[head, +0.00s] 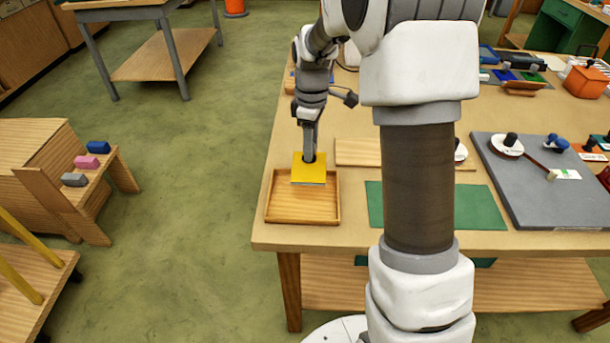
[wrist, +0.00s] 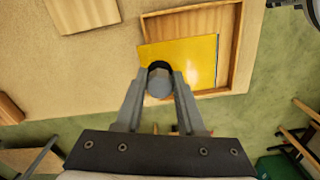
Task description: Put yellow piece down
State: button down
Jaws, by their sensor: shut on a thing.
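The yellow piece (head: 309,170) is a flat, roughly square plate at the back part of a shallow wooden tray (head: 303,221). My gripper (head: 309,157) is above it, pointing down. In the wrist view, my gripper (wrist: 160,88) is shut on a short grey-and-black round handle (wrist: 159,72) at the near edge of the yellow piece (wrist: 195,55). The piece overlaps the tray's side there, and the tray's rim (wrist: 236,50) shows beyond it. I cannot tell whether the piece touches the tray.
A wooden board (head: 357,152) and a green sheet (head: 484,208) lie right of the tray. A grey board (head: 520,205) with tools is further right. The tray's front is empty, near the table's front-left corner. A low wooden stand (head: 60,165) is left.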

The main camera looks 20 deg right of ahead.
aim_at(305, 168)
jog(key=s+a+f, duration=0.2)
jog(key=shift+s+f, duration=0.15)
jog(key=shift+s, duration=0.25)
jog(key=shift+f, duration=1.9)
jog(key=shift+f+b, duration=0.25)
jog(key=shift+b, duration=0.1)
jog(key=c, duration=0.5)
grip_release()
jog(key=shift+r, duration=0.15)
